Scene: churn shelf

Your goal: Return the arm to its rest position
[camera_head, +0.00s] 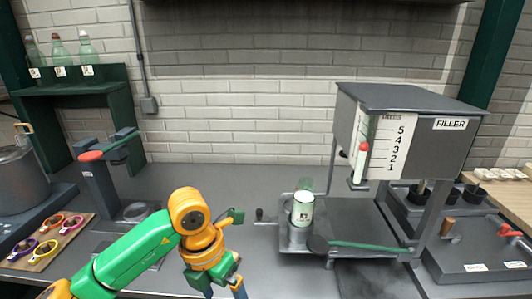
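My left arm (135,255), green and orange, comes in from the lower left and bends down at an orange wrist. My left gripper (224,291) is at the bottom edge, left of the filler stand. Its two dark fingers point down and look spread apart, with nothing seen between them; the tips are cut off by the frame. My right arm and gripper are not in view.
A labelled glass bottle (302,209) stands upright on the platform of the grey filler (410,130). A red-knobbed press (100,185) stands left of my arm. Green bottles (88,52) stand on a rack (75,92).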

